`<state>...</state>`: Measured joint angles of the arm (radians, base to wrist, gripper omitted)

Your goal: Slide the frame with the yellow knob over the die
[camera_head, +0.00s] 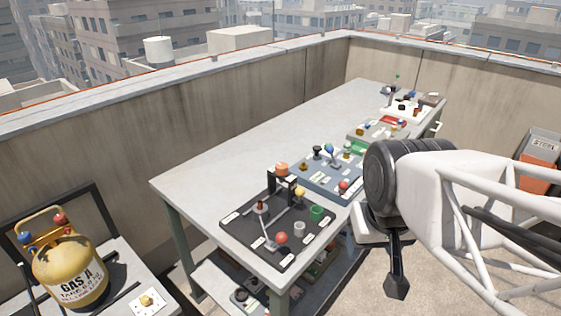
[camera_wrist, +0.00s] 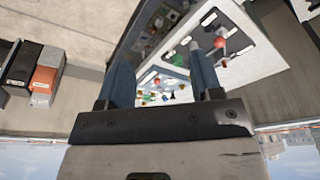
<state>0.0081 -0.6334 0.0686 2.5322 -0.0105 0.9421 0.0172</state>
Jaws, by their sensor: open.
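A yellow knob (camera_head: 300,192) shows on the near black panel (camera_head: 232,222) in the head view. It sits beside a dark upright bracket (camera_head: 272,184) topped by an orange knob (camera_head: 281,168). I cannot tell which part is the frame that carries the yellow knob. I cannot make out the die. In the wrist view my gripper (camera_wrist: 163,72) is open, its two blue-grey fingers apart with nothing between them but distant panels. In the head view my arm hangs at the right, beside the table and clear of the black panel.
A long grey table (camera_head: 180,182) carries the panels. A blue panel (camera_head: 318,186) with knobs and levers lies behind the black one, and more fixtures stand farther back. A yellow gas bottle (camera_head: 70,268) stands at lower left. The table's left strip is bare; a concrete wall (camera_head: 225,95) runs behind.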

